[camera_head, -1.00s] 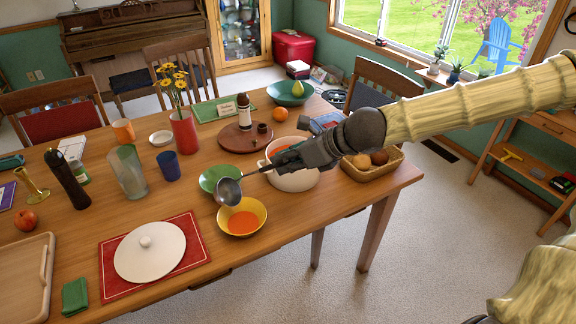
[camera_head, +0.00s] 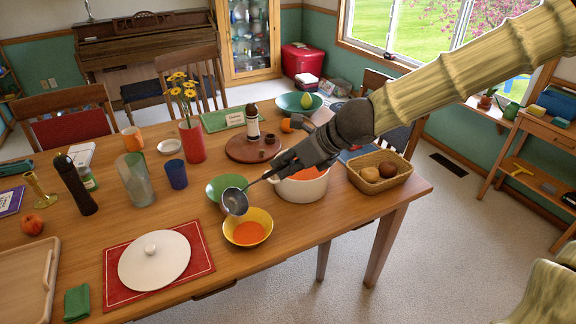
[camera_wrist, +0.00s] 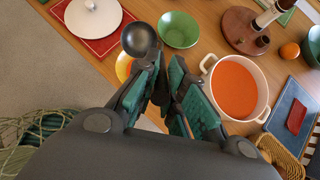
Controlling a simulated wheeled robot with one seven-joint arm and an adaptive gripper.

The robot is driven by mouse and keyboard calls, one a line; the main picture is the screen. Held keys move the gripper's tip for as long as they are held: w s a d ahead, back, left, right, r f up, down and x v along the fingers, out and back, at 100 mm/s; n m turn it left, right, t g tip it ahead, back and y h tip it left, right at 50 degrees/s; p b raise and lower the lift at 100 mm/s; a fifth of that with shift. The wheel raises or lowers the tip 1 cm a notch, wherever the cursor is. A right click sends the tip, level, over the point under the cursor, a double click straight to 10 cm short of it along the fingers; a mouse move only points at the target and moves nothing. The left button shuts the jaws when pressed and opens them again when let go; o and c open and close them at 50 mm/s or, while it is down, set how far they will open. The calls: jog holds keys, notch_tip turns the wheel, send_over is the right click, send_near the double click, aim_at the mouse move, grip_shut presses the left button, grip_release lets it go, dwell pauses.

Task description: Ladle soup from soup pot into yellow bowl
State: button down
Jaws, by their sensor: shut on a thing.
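The white soup pot (camera_head: 303,190) stands on the table with orange soup in it, seen fully in the wrist view (camera_wrist: 259,99). The yellow bowl (camera_head: 256,241) stands in front and to the left of the pot and holds some orange soup. My gripper (camera_head: 270,175) is shut on the handle of a dark metal ladle (camera_head: 235,202). The ladle's bowl is above the yellow bowl's back left edge in the head view, and I cannot see soup in it. In the wrist view, the ladle (camera_wrist: 139,39) partly hides the yellow bowl (camera_wrist: 123,65).
A green bowl (camera_head: 216,188) sits just behind the ladle. A bread basket (camera_head: 356,180) is right of the pot. A white lid (camera_head: 155,262) lies on a red mat (camera_head: 203,262) at the left. A wooden tray (camera_head: 246,152) with a bottle stands behind.

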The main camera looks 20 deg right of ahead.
jog(key=shift+w+a+r+g+h+p, duration=0.4)
jog(key=shift+w+a+r+p, duration=0.4)
jog(key=shift+p, duration=0.7)
jog(key=shift+w+a+r+g+h+p, duration=0.75)
jog(key=shift+w+a+g+h+p, duration=2.85)
jog(key=shift+p, duration=7.6)
jog(key=shift+w+a+r+n+t+y, duration=0.15)
jog(key=shift+w+a+r+t+y, duration=0.2)
jog(key=shift+r, duration=0.5)
jog(key=shift+w+a+r+n+t+y, duration=0.1)
jog(key=shift+w+a+r+t+y, duration=0.15)
jog(key=shift+a+r, duration=0.4)
jog(key=shift+w+a+r+n+t+y, duration=0.15)
jog(key=shift+a+r+t+y, duration=0.2)
jog(key=shift+r, duration=0.65)
jog(key=shift+d, duration=0.1)
